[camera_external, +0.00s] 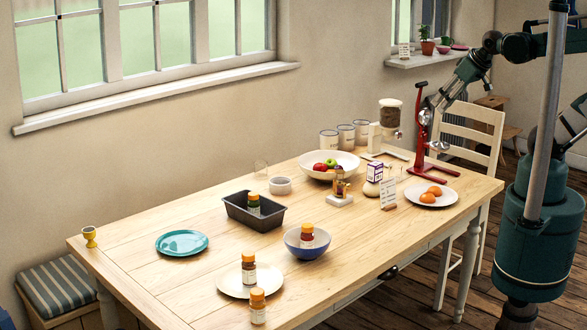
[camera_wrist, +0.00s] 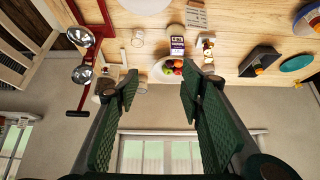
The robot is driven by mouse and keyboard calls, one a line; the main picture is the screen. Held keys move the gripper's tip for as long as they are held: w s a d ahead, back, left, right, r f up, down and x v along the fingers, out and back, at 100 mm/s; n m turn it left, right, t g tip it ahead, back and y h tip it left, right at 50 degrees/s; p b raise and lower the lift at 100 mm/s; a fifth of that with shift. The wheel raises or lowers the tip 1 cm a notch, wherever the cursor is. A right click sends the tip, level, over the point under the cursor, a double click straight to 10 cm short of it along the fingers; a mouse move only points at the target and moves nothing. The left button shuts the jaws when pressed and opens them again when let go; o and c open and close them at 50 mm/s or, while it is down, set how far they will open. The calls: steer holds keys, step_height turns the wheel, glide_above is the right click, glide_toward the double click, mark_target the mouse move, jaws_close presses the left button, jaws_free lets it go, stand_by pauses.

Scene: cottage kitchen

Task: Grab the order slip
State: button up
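A similar card in a holder (camera_wrist: 196,16) shows at the top of the wrist view, seen from above. Another white card (camera_external: 404,50) stands on the far windowsill, so which one is the slip is not certain. My gripper (camera_wrist: 161,82) is open and empty, its two green fingers wide apart. In the external view its end is up by the red juicer, well away from the table card.
The red press (camera_external: 424,150) stands close to my arm. Condiment jars, a loaf tin (camera_external: 238,212) and a teal plate (camera_external: 182,249) stand farther left.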

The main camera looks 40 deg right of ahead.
steer(key=c, duration=0.7)
steer(key=shift+o, duration=0.2)
steer(key=n+g+b, duration=0.3)
steer(key=n+g, duration=0.2)
steer(key=n, duration=0.4)
glide_above(388, 181)
steer(key=s+d, duration=0.4)
steer(key=d, duration=0.2)
step_height(388, 181, down, 13)
steer(key=w+a+f+n+g, duration=0.1)
steer(key=a+f+n, duration=0.1)
steer(key=f, duration=0.3)
steer(key=w+a+f+n+g+b, duration=0.1)
steer(key=w+a+f+n, duration=0.1)
steer(key=f, duration=0.2)
steer(key=w+a+f+n+g, duration=0.1)
steer(key=a+f+n, duration=0.1)
steer(key=f, duration=0.3)
steer(key=shift+w+f+n+g+b, duration=0.3)
steer(key=shift+f+n+g+b, duration=0.05)
steer(key=shift+n+g, duration=0.05)
steer(key=shift+a+f+n, duration=0.25)
steer(key=shift+f+n, duration=0.05)
steer(key=shift+f, duration=0.5)
